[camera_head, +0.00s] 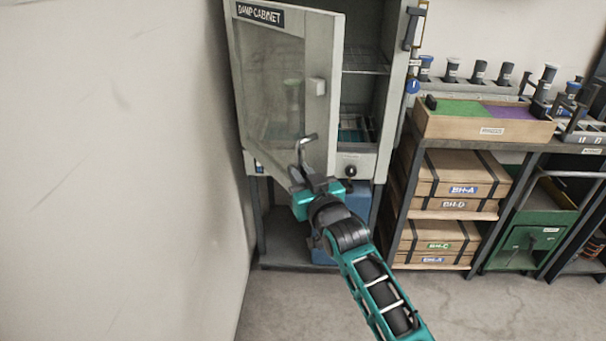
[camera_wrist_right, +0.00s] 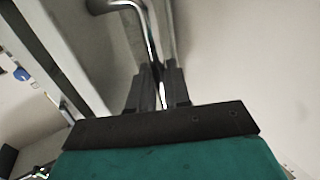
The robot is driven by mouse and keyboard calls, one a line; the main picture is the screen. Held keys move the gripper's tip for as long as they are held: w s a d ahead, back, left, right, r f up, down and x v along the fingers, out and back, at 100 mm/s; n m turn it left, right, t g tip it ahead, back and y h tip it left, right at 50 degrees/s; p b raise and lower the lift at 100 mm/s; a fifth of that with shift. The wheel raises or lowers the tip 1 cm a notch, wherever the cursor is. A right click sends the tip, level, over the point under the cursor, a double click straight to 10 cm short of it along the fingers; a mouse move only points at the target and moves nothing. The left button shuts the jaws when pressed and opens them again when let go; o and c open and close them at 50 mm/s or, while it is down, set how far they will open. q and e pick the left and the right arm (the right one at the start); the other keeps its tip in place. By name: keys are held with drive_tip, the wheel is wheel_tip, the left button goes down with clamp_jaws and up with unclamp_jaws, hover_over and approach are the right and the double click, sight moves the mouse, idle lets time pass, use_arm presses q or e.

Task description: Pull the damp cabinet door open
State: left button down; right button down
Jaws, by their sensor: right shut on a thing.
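The damp cabinet (camera_head: 396,60) stands against the wall, with a dark label reading DAMP CABINET at the top of its door (camera_head: 318,120). The door has a glass pane and is swung part way open on its left side, so shelves show to its right. A bent metal handle (camera_head: 308,141) sits low on the door; it also shows in the wrist view (camera_wrist_right: 152,35). My right gripper (camera_head: 300,168) is shut on the handle, which runs between its two dark fingers (camera_wrist_right: 159,88) in the wrist view. My left gripper is not in view.
A plain wall (camera_head: 120,150) is close on the left of the open door. To the right stands a rack with wooden boxes (camera_head: 462,172) and a tray (camera_head: 480,125) on top. A green cart (camera_head: 530,235) is farther right. The floor (camera_head: 480,310) in front is clear.

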drive_tip(key=shift+w+a+r, duration=0.1)
drive_tip(key=shift+a+r, duration=0.15)
drive_tip(key=shift+r, duration=0.2)
drive_tip(key=c, duration=1.5)
unclamp_jaws()
drive_tip(key=shift+o, duration=1.4)
drive_tip(key=shift+w+a+f, duration=0.15)
drive_tip(key=shift+w+f, duration=0.2)
drive_tip(key=shift+f, duration=0.05)
drive_tip(key=shift+s+d, duration=0.3)
drive_tip(key=shift+s, duration=0.1)
drive_tip(key=p+v, duration=0.1)
drive_tip(key=v, duration=1.1)
drive_tip(key=shift+s, duration=0.2)
drive_tip(key=shift+r, duration=0.1)
